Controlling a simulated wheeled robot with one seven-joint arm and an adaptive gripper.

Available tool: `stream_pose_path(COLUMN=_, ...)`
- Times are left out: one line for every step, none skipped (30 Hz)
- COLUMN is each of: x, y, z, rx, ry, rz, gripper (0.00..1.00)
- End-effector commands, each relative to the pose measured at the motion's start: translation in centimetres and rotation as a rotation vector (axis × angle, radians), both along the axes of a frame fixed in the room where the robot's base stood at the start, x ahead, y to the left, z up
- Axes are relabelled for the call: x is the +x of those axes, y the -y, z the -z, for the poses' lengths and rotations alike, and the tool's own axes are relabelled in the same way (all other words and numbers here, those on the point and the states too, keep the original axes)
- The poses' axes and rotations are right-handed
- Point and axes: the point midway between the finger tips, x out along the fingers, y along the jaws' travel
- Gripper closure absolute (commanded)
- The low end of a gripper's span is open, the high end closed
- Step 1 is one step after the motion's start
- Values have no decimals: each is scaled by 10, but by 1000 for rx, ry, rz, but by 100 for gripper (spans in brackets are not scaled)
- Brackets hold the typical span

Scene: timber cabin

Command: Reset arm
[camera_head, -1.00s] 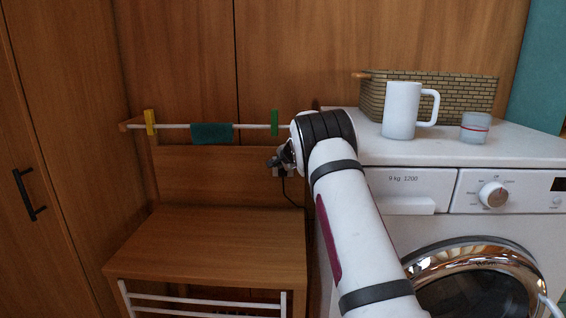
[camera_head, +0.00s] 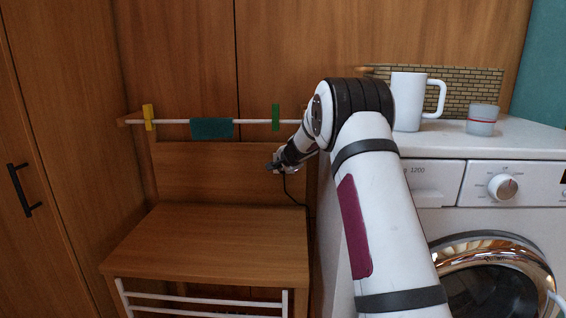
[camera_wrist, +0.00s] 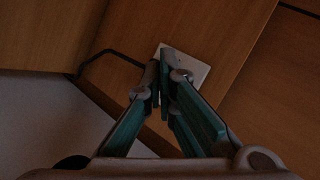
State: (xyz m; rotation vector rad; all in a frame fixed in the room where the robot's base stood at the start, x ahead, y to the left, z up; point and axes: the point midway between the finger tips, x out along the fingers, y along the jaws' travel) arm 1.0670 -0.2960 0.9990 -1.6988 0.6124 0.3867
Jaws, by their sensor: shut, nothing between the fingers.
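My gripper (camera_head: 271,167) is in front of the wooden back panel, above the wooden bench and left of the washing machine. In the wrist view its fingers (camera_wrist: 160,70) are together and hold nothing. A pale wall plate (camera_wrist: 190,68) shows behind the fingertips, and a dark cable (camera_wrist: 110,56) runs to the left of it. My arm hides the left part of the washing machine's top and front.
The washing machine (camera_head: 440,220) stands at the right. On it are a white mug (camera_head: 407,102), a small cup (camera_head: 482,120) and a woven basket (camera_head: 460,85). A rail with a yellow peg (camera_head: 149,117), teal cloth (camera_head: 211,128) and green peg (camera_head: 275,117) spans above the bare bench (camera_head: 210,240).

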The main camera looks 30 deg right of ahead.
Motion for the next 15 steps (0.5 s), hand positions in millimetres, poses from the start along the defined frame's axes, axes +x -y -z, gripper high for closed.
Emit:
stream_pose_path(x=-2, y=-2, z=2, rx=2, ry=1, rz=1, gripper=100)
stream_pose_path(x=-4, y=-3, z=2, rx=2, ry=1, rz=1, gripper=100)
stream_pose_path(x=-6, y=-4, z=2, rx=0, ry=1, rz=1, gripper=100)
stream_pose_path(x=-7, y=-5, z=3, rx=-1, ry=1, rz=1, gripper=100)
stream_pose_path(x=-8, y=-6, z=3, rx=-1, ry=0, rz=0, gripper=100)
stream_pose_path(x=-9, y=-7, z=2, rx=-2, ry=0, rz=-1, gripper=100)
stream_pose_path(x=-9, y=-7, z=2, rx=-2, ry=0, rz=-1, gripper=100)
stream_pose_path(x=-9, y=-7, z=2, rx=-2, ry=-1, rz=-2, gripper=100)
stream_pose_path(x=-10, y=-7, z=1, rx=-2, ry=0, rz=-2, gripper=100)
stream_pose_path(x=-10, y=-7, z=1, rx=-2, ry=-1, rz=-2, gripper=100)
stream_pose_path(x=-10, y=-7, z=1, rx=-2, ry=-1, rz=-2, gripper=100)
stream_pose_path(x=-10, y=-7, z=1, rx=-2, ry=-1, rz=-2, gripper=100)
stream_pose_path(x=-10, y=-7, z=1, rx=-2, ry=-1, rz=-2, gripper=100)
stream_pose_path(x=-10, y=-7, z=1, rx=-2, ry=-1, rz=-2, gripper=100)
stream_pose_path(x=-10, y=-7, z=1, rx=-2, ry=0, rz=-1, gripper=100)
